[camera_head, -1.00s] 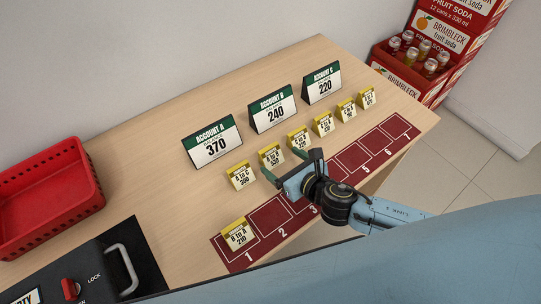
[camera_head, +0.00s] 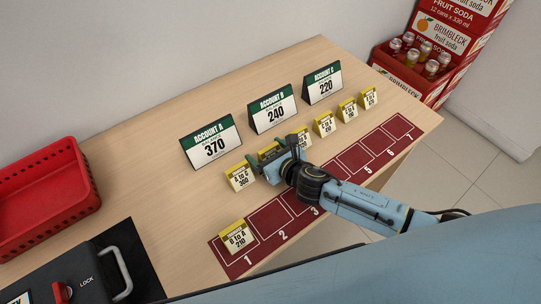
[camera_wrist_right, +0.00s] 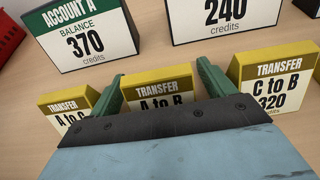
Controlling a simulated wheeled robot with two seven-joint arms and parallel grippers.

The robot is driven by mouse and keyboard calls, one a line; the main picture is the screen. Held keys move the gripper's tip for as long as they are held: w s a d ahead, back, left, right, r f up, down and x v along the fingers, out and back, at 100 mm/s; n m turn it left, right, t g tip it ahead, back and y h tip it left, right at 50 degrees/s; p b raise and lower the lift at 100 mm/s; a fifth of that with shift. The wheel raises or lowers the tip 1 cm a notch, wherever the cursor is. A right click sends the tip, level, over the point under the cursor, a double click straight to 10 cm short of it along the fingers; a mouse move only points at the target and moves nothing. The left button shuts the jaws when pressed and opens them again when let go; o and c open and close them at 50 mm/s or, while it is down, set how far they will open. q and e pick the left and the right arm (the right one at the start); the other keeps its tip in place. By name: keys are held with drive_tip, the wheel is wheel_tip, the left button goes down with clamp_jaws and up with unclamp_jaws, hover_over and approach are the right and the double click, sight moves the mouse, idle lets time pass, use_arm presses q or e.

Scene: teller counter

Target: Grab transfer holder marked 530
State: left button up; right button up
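The yellow-topped A to B transfer holder (camera_wrist_right: 158,92) stands upright on the counter, between the two green fingers of my right gripper (camera_wrist_right: 160,78) in the wrist view. Its number is hidden there by the gripper body; the earlier head view appears to read 530. In the head view the same holder (camera_head: 267,152) is mostly covered by my right gripper (camera_head: 272,155). The fingers are apart, one on each side of the holder, with no clear contact visible. My left gripper is not in view.
An A to C holder (camera_head: 240,178) and a C to B 320 holder (camera_wrist_right: 276,84) stand close on either side. Account signs (camera_head: 213,143) stand behind. A numbered red mat (camera_head: 268,219) lies in front, with a B to A 210 holder (camera_head: 236,238) on slot 1.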

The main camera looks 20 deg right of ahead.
drive_tip(key=c, duration=1)
drive_tip(key=shift+o, duration=0.2)
drive_tip(key=shift+r, duration=0.1)
